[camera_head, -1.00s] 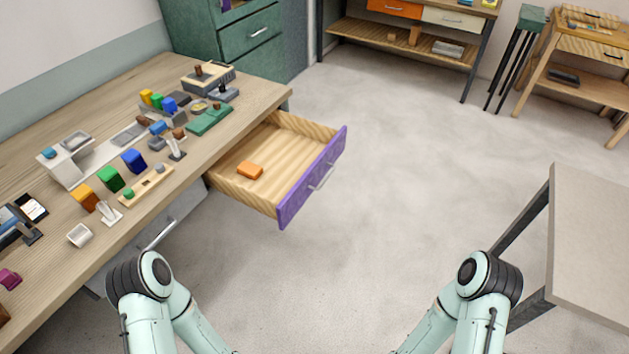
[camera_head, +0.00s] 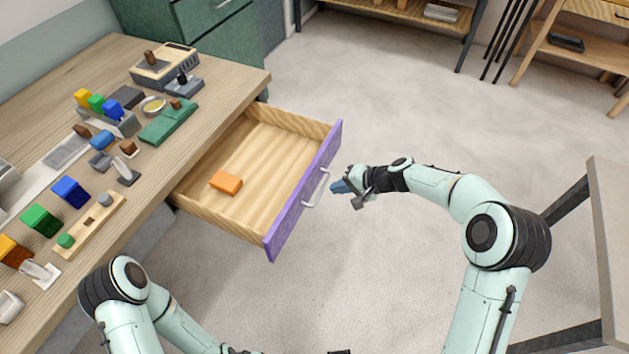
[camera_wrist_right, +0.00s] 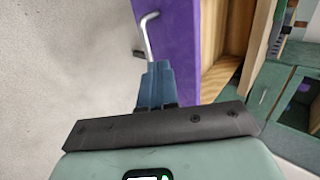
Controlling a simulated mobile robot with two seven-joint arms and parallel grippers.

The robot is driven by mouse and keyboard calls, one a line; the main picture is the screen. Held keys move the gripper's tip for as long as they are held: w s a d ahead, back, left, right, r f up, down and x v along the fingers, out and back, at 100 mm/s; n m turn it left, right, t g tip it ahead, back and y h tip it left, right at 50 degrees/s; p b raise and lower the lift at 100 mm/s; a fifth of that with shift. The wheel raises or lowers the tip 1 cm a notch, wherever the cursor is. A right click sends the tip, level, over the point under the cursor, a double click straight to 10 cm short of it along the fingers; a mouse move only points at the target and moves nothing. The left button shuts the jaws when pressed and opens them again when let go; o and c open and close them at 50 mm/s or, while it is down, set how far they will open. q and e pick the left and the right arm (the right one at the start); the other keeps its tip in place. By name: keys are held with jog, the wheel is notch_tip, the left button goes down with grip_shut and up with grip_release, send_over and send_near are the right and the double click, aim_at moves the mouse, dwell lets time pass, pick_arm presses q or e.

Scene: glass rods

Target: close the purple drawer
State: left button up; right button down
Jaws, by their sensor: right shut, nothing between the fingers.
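The purple drawer (camera_head: 294,213) stands pulled out of the wooden workbench, with its light wood inside showing. Its purple front also fills the upper middle of the right wrist view (camera_wrist_right: 180,45). A silver bar handle (camera_head: 317,188) is on the front. My right gripper (camera_head: 338,186) is shut and empty, just outside the front, close to the handle. In the right wrist view its blue fingers (camera_wrist_right: 157,70) point at the lower part of the handle (camera_wrist_right: 149,35); I cannot tell whether they touch. My left arm is low at the left; its fingers are hidden below the frame.
An orange block (camera_head: 226,182) lies in the drawer. The workbench top (camera_head: 225,85) holds many coloured blocks and small fixtures. A green cabinet (camera_head: 222,30) stands behind. A grey table (camera_head: 615,230) is at the right. The floor beyond the drawer front is clear.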

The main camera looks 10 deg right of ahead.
aim_at(307, 194)
jog(key=x, duration=0.9)
jog(key=shift+a+f+p, duration=0.15)
jog(key=shift+a+p, duration=0.1)
jog(key=shift+p, duration=0.05)
pick_arm(q)
jog(key=shift+s+r, duration=0.15)
jog(key=shift+r, duration=0.15)
